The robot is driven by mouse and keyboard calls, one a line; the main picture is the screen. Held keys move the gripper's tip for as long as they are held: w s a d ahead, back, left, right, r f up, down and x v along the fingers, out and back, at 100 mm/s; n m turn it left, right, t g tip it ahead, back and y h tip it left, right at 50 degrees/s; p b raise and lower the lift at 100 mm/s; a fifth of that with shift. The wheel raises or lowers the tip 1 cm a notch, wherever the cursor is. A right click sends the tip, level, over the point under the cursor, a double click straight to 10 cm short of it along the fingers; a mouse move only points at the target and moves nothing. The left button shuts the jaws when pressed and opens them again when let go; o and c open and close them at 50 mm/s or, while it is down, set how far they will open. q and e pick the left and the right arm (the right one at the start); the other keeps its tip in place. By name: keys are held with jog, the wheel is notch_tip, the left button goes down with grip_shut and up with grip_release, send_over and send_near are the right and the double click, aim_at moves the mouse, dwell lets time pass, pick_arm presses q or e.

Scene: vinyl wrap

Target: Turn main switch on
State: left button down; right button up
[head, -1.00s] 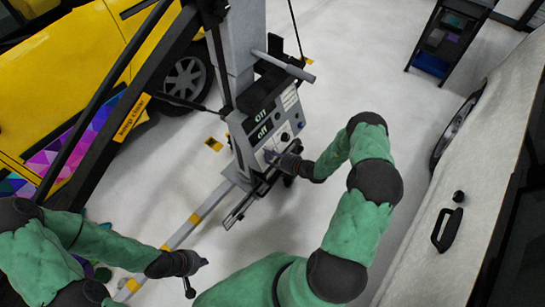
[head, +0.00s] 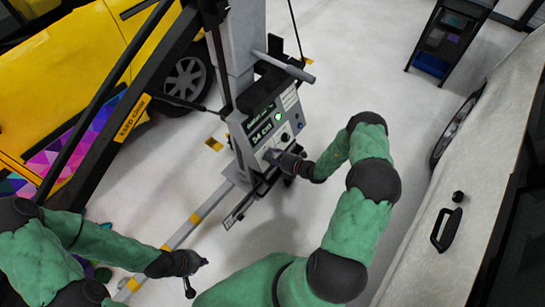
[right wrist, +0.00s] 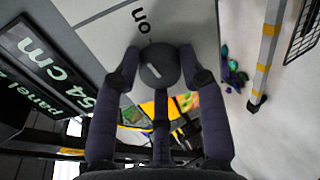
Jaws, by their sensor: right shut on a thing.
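The main switch (right wrist: 158,70) is a round dark knob with a pale mark, on the grey control box (head: 250,128). An "on" label (right wrist: 140,14) is printed near it in the right wrist view. My right gripper (head: 270,155) is at the lower face of the box. In the right wrist view its fingers (right wrist: 160,65) are shut on the knob from both sides. In the head view the gripper hides the knob. The box display (head: 261,131) reads "54 cm", and a green light (head: 278,116) is lit. My left gripper (head: 198,277) is open and empty, low in the picture.
The box is on a grey column (head: 240,50) beside a yellow car (head: 60,70). A white vehicle (head: 470,190) stands at the right. A dark shelf cart (head: 445,40) is at the back right. The pale floor between them is mostly clear.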

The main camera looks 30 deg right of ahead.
jog(key=shift+w+d+r+m, duration=0.1)
jog(key=shift+d+m, duration=0.05)
jog(key=shift+m, duration=0.95)
jog(key=o, duration=1.2)
jog(key=shift+c, duration=0.2)
jog(key=v, duration=1.2)
